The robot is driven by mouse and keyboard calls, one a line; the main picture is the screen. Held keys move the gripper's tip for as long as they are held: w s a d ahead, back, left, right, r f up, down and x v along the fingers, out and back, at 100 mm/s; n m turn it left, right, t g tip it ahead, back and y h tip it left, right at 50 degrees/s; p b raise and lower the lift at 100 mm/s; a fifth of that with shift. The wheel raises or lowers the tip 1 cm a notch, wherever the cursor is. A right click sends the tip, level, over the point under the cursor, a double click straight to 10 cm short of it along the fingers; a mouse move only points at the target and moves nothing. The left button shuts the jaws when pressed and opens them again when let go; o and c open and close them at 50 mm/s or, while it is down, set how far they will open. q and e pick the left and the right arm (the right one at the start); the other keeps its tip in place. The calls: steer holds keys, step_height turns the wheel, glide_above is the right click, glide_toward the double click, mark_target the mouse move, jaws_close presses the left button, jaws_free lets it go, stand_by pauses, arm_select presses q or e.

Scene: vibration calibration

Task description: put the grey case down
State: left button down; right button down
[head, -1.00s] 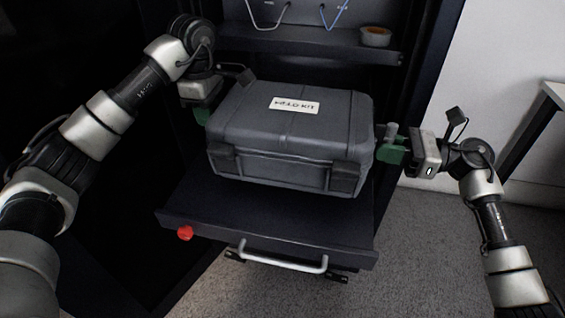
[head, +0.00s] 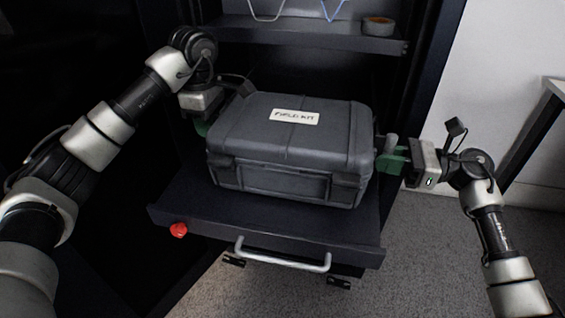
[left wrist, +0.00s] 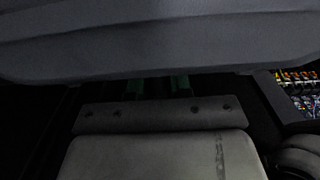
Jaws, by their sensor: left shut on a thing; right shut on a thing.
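The grey case (head: 288,150), with a white label reading FIELD KIT, is over the dark pulled-out shelf (head: 270,232) in the head view. Whether its underside touches the shelf I cannot tell. My left gripper (head: 203,128) is shut at the case's left side, its green fingers mostly hidden behind the case. My right gripper (head: 388,157) is shut at the case's right side by its green fingers. In the left wrist view the case (left wrist: 160,40) fills the top, and green fingers (left wrist: 160,86) reach under its edge.
The shelf has a silver handle (head: 283,255) and a red knob (head: 179,230) at its front. An upper shelf (head: 300,36) behind holds a roll of tape (head: 378,26). A white wall and a table (head: 553,92) stand to the right.

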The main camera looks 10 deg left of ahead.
arm_select(q)
steer(key=c, duration=1)
jaws_free()
arm_select(e)
steer(key=c, duration=1)
jaws_free()
arm_select(q)
steer(key=shift+r, duration=0.1)
step_height(320, 180, up, 12)
steer(key=shift+f, duration=0.15)
arm_select(e)
steer(key=shift+d, duration=0.1)
steer(key=d, duration=1.2)
